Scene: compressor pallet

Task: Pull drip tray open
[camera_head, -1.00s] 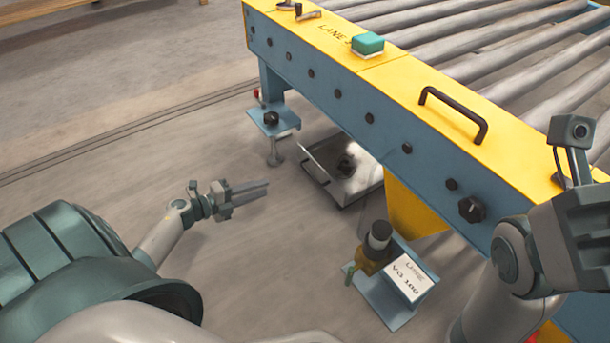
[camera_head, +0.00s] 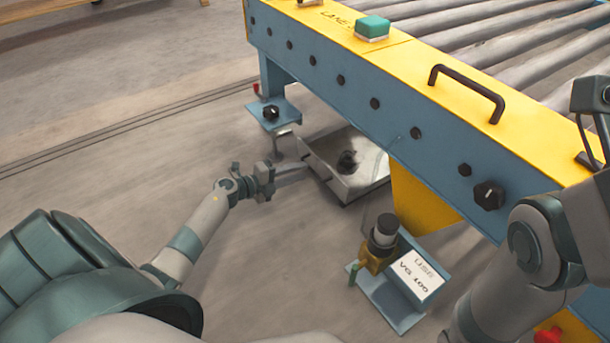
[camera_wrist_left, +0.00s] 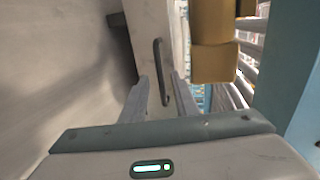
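The drip tray (camera_head: 368,182) is a shallow grey metal pan on the floor under the conveyor's side beam, with a dark patch inside. Its front wall faces my left gripper (camera_head: 303,171), which is level with that wall at its left. In the left wrist view the tray's dark bar handle (camera_wrist_left: 160,70) stands upright in the picture, in line with the gap between the two fingers of my left gripper (camera_wrist_left: 162,88). The fingers are apart and the gripper is open; I cannot tell whether they touch the handle. My right arm shows at the right edge, its fingers out of view.
The blue and yellow conveyor frame (camera_head: 340,65) overhangs the tray. A foot bracket with a black knob (camera_head: 271,113) stands just behind the gripper. A brass valve (camera_head: 378,247) and a labelled blue bracket (camera_head: 392,305) stand in front. The floor at left is clear.

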